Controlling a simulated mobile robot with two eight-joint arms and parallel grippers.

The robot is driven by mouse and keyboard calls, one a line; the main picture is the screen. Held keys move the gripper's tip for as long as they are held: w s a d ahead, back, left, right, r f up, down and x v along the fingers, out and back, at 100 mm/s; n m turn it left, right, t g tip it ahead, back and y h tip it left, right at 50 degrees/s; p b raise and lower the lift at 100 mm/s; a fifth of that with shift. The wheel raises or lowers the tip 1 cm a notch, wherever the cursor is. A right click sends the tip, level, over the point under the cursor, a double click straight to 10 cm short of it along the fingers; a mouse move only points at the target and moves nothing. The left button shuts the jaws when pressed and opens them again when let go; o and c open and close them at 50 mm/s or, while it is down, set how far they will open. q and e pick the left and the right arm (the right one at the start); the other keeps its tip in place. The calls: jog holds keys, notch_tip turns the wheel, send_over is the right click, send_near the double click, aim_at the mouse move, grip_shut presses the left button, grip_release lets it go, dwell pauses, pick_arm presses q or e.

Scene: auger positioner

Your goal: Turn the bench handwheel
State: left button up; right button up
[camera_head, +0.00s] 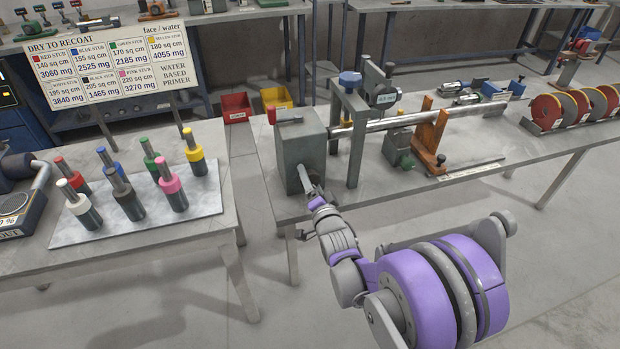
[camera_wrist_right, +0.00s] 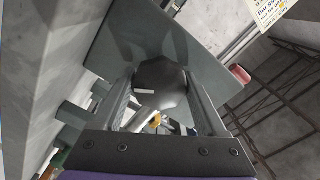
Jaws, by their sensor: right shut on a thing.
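The bench auger positioner has a grey-green gearbox (camera_head: 300,143) at the left end of the right-hand bench, with a long steel shaft (camera_head: 405,122) running right from it. My right gripper (camera_head: 312,190) is at the gearbox's lower front, its arm coming up from the bottom right. In the head view the gripper mostly hides the wheel. My left gripper is not in view.
A recoat chart (camera_head: 110,62) stands behind. Red wheels (camera_head: 545,112) sit at the right bench's far end. A floor gap separates the tables.

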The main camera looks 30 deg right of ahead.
jog(key=shift+m, duration=0.3)
jog(key=o, duration=1.3)
jog(key=v, duration=1.1)
jog(key=shift+w, duration=0.1)
